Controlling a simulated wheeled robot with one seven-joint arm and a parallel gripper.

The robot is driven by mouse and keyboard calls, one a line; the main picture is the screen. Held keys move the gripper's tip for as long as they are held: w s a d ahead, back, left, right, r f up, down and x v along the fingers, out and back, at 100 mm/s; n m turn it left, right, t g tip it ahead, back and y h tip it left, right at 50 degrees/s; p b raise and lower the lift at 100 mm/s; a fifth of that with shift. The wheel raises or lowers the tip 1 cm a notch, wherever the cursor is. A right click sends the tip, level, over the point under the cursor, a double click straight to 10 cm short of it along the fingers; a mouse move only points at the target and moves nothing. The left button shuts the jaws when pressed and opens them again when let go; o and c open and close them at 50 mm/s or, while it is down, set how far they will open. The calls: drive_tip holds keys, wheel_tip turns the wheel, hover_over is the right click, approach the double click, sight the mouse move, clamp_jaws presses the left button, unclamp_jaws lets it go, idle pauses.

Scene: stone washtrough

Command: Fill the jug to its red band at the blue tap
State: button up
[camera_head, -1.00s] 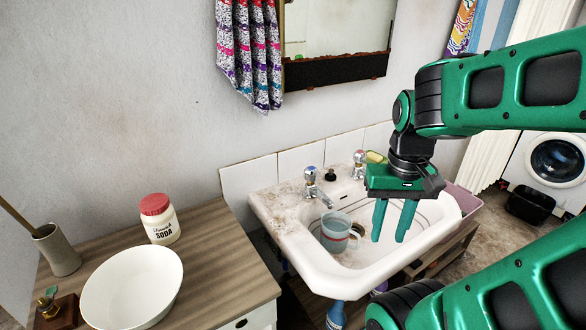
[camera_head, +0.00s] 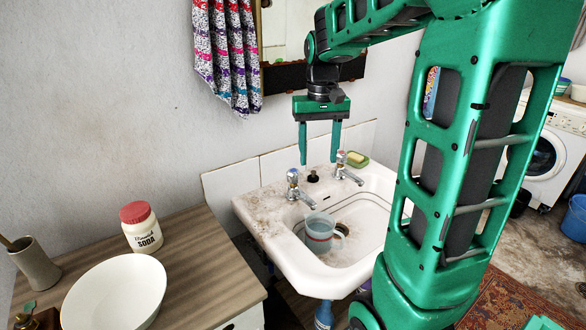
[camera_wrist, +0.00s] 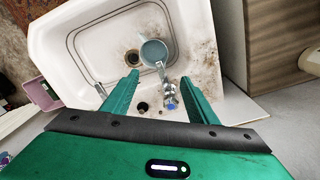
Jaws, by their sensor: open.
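The translucent blue-grey jug (camera_head: 319,234) stands upright in the white basin, with a faint reddish band around it. It also shows from above in the wrist view (camera_wrist: 153,50). The blue-topped tap (camera_head: 293,180) is on the basin's back ledge, its spout reaching to the jug's rim; it also shows in the wrist view (camera_wrist: 170,99). I cannot tell whether water runs or how full the jug is. My gripper (camera_head: 319,158) is open and empty, pointing down above the back ledge near the taps. In the wrist view its fingers (camera_wrist: 160,80) flank the blue tap, apart from it.
A second tap (camera_head: 346,172) and a soap dish (camera_head: 357,159) are on the ledge at right. A dark plug (camera_head: 313,177) sits between the taps. A wooden counter (camera_head: 205,262) at left holds a white bowl (camera_head: 115,292) and a soda jar (camera_head: 141,228). A mirror hangs behind.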

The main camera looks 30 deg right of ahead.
drive_tip(key=n, duration=0.1)
hover_over(292, 169)
drive_tip(key=f, duration=0.1)
wheel_tip(292, 169, down, 11)
drive_tip(key=shift+s+r, duration=0.1)
drive_tip(key=c, duration=1.1)
drive_tip(key=shift+o, duration=0.2)
